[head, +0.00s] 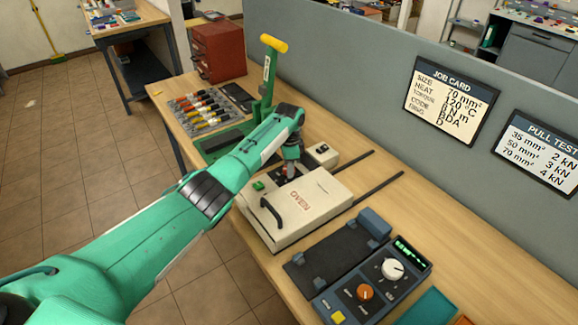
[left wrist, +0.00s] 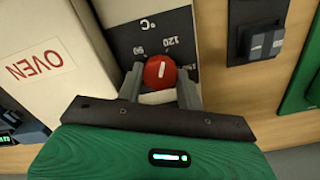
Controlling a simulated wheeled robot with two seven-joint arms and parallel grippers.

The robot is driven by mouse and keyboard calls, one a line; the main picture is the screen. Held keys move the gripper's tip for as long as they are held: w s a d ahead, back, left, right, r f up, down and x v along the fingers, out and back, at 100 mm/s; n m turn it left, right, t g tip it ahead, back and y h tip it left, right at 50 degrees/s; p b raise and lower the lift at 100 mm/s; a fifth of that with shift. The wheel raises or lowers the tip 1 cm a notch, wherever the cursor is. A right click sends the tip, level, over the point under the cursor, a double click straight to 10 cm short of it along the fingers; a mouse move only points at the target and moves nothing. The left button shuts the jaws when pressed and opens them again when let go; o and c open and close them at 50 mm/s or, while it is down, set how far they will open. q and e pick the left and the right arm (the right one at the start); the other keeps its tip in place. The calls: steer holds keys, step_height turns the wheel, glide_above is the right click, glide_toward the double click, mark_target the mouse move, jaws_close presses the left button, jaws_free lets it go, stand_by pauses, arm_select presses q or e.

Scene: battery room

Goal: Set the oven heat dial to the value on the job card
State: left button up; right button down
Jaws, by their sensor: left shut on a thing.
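The oven (head: 318,205) is a cream box with a black handle on the bench; its labelled side also shows in the left wrist view (left wrist: 40,62). Its red heat dial (left wrist: 159,72) has a white mark and sits on a dark °C scale with 90 and 120 legible. The mark points up, seemingly between 90 and 120; the exact reading is unclear. My left gripper (head: 291,168) is shut on the dial, one finger on each side. The job card (head: 450,102) on the grey partition reads heat 120 °C. My right gripper is out of view.
A tester with white and orange knobs (head: 378,275) stands on the bench nearer me. A small box with a black switch (head: 322,154) is behind the oven. A green press with a yellow handle (head: 270,70), a tool rack and a red cabinet (head: 218,52) stand farther left.

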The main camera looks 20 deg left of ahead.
arm_select(q)
steer(key=shift+m, duration=0.8)
steer(key=o, duration=1)
steer(key=shift+r, duration=0.3)
step_height(320, 180, up, 13)
steer(key=b, duration=0.3)
steer(key=shift+r, duration=0.15)
